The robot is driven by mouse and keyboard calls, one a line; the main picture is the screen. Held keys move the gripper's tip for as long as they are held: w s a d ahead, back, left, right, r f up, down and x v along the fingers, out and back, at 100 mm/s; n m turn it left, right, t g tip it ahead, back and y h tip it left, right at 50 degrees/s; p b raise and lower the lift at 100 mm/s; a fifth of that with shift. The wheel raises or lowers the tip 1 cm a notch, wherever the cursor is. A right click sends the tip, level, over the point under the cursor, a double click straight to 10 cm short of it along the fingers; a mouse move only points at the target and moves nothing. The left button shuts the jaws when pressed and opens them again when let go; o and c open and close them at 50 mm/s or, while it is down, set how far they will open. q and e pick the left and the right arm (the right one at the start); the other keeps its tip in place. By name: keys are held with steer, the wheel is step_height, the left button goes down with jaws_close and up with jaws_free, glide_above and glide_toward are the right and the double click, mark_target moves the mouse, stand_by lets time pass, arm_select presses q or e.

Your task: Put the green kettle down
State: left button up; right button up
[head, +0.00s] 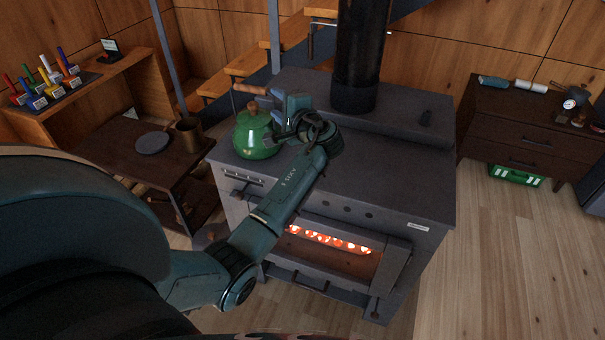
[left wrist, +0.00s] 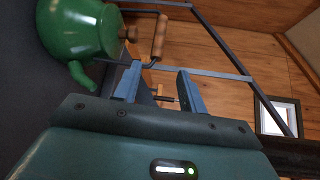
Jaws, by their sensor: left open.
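The green kettle (head: 257,138) sits upright on the left part of the dark stove top (head: 395,185). Its wooden grip (head: 250,89) shows above it in the head view. My left gripper (head: 287,106) is beside the kettle, to its right, with its arm crossing over the stove. In the left wrist view the kettle (left wrist: 80,30) is at upper left, with its wooden grip (left wrist: 159,38) just past the tips of my left gripper (left wrist: 158,80). The fingers are apart and nothing is between them. My right gripper is not in view.
A black stovepipe (head: 360,55) rises behind the gripper. Embers glow in the firebox (head: 328,243) below. A low table (head: 110,165) with a grey plate (head: 152,143) and a brown pot (head: 188,135) stands left. The stove top's right front is clear.

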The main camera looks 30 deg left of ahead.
arm_select(q)
steer(key=s+d+f+t+h, duration=0.1)
steer(key=s+d+f+h, duration=0.25)
steer(key=f, duration=0.25)
steer(key=s+d+f+m+t+h, duration=0.1)
steer(key=s+d+f+h, duration=0.1)
steer(key=d+f+h, duration=0.3)
steer(key=s+d+f+t+h, duration=0.1)
steer(key=s+d+f, duration=0.2)
steer(key=f, duration=0.5)
steer(key=s+d+f+n+h, duration=0.1)
steer(key=s+d+h, duration=0.3)
steer(key=s+d, duration=0.4)
steer(key=s+d+f+n+h, duration=0.2)
steer(key=s+d+n+h, duration=0.2)
steer(key=s+d, duration=0.4)
steer(key=s, duration=0.2)
steer(key=shift+s+d+f+t+h, duration=0.15)
steer(key=shift+s+f+t+h, duration=0.05)
steer(key=shift+s+t+h, duration=0.15)
